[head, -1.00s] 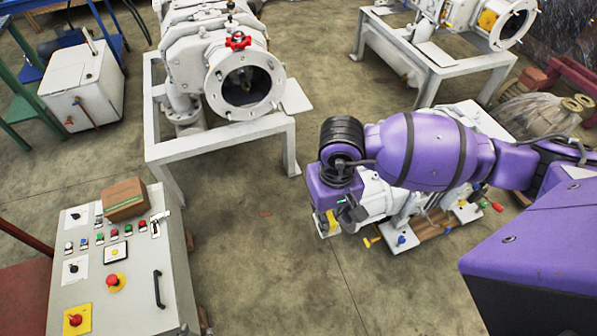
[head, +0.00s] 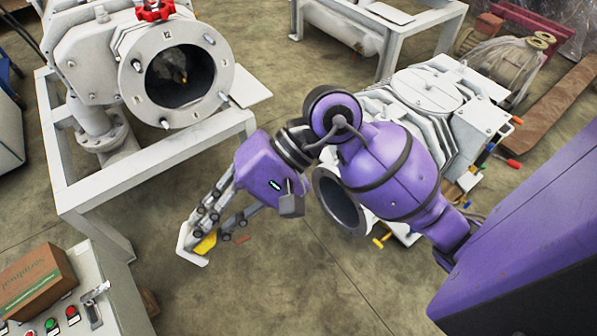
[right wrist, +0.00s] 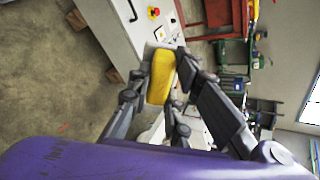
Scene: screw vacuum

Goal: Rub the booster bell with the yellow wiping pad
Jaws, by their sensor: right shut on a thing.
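The yellow wiping pad (head: 205,243), with a white part beside it, is held in my right gripper (head: 212,232). In the right wrist view the yellow pad (right wrist: 161,78) sits between the fingers, which are shut on it. The gripper hangs over open floor, apart from the machines. To its right is a round, grey, open-mouthed bell (head: 341,201) on a white machine, partly hidden by my right arm. To its left is a wide flanged bell opening (head: 222,77) on another white machine. I cannot tell which one is the booster bell. My left gripper is not in view.
A white stand (head: 160,164) carries the left machine, with a red valve handle (head: 155,10) on top. A control box (head: 95,290) with a cardboard box (head: 37,281) stands at lower left.

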